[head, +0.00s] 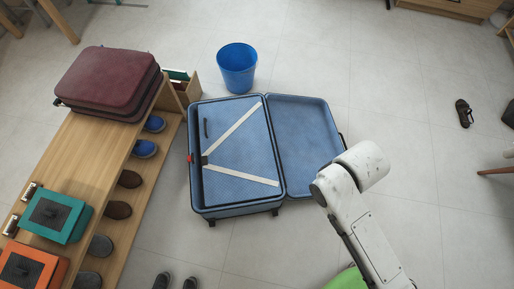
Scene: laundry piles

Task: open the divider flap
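A blue suitcase (238,211) lies open on the floor in the middle of the head view. The divider flap (221,158) is a blue panel lying flat over the left half, so what is under it is hidden. Two cream straps (236,128) cross it in a sideways V, meeting at a dark piece near its left edge. The right half (300,135) lies open and looks empty. My white arm stands to the lower right of the suitcase; my gripper cannot be made out.
A wooden shoe bench (85,150) stands at left, holding a maroon case (107,80), a green box (54,216) and an orange box (30,268). A blue bin (237,67) stands behind the suitcase. Shoes (174,282) lie at the bottom. The floor at right is mostly clear.

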